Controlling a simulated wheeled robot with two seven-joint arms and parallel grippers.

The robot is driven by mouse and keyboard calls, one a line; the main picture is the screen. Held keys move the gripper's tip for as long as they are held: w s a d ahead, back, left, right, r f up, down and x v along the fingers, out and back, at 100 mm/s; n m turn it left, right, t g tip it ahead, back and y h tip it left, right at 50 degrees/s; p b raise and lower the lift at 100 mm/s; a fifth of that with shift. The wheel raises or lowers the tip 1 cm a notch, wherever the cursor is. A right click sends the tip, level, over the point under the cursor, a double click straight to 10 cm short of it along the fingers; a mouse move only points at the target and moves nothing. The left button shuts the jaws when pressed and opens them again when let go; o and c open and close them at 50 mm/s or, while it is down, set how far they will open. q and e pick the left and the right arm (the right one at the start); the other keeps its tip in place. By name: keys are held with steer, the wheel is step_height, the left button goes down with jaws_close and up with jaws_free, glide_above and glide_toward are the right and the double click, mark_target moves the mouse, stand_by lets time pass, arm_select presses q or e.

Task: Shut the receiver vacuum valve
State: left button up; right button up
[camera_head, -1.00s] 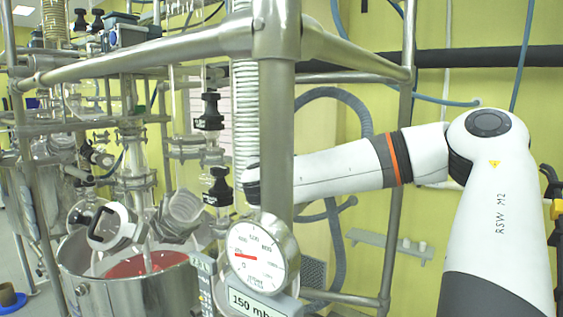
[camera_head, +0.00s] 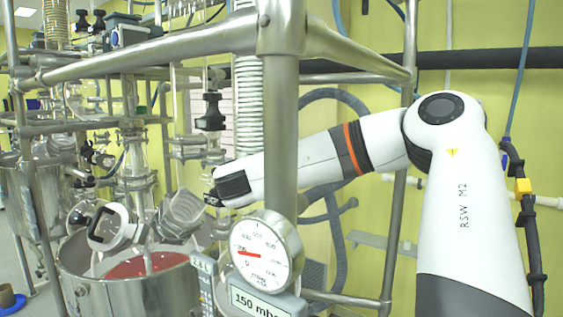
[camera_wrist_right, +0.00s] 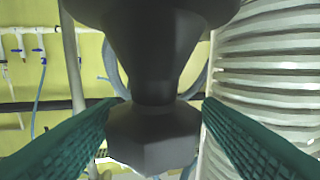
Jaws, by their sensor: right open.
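A black valve knob (camera_wrist_right: 155,135) fills the middle of the right wrist view, narrow at the neck and wider with flat facets at its end. My right gripper (camera_wrist_right: 162,104) is open, with one green ribbed finger on each side of the knob. I cannot tell whether either finger touches it. In the head view, my right gripper (camera_head: 211,198) reaches in from the right behind the steel post and covers the lower black knob. Another black valve knob (camera_head: 210,111) stands above it on the glassware. My left gripper is not in view.
A steel post (camera_head: 281,130) stands in front of my right arm. A round gauge (camera_head: 265,252) and a display (camera_head: 262,301) sit below the arm. A white ribbed hose (camera_wrist_right: 262,75) runs close on the right in the wrist view. A steel vessel (camera_head: 150,292) stands lower left.

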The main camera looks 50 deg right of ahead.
steer(key=n+t+y, duration=0.1)
steer(key=t, duration=0.1)
steer(key=n+t+y, duration=0.1)
steer(key=n+t, duration=0.1)
steer(key=n+t+y, duration=0.1)
steer(key=t, duration=0.1)
steer(key=shift+s+d+r+p, duration=0.15)
steer(key=shift+s+p, duration=0.15)
steer(key=shift+p, duration=0.05)
steer(key=shift+w+n+t+y, duration=0.2)
steer(key=shift+n+t+y, duration=1.6)
steer(key=shift+y, duration=0.1)
steer(key=c, duration=0.8)
steer(key=shift+o, duration=0.2)
steer(key=m+g+h, duration=0.4)
steer(key=g, duration=0.1)
steer(key=shift+f+h, duration=0.2)
steer(key=shift+h, duration=0.2)
steer(key=m+g+h, duration=0.2)
steer(key=m+g, duration=0.2)
steer(key=g, duration=0.1)
steer(key=shift+g+b, duration=0.35)
steer(key=shift+g, duration=0.05)
steer(key=o, duration=0.8)
steer(key=shift+c, duration=0.2)
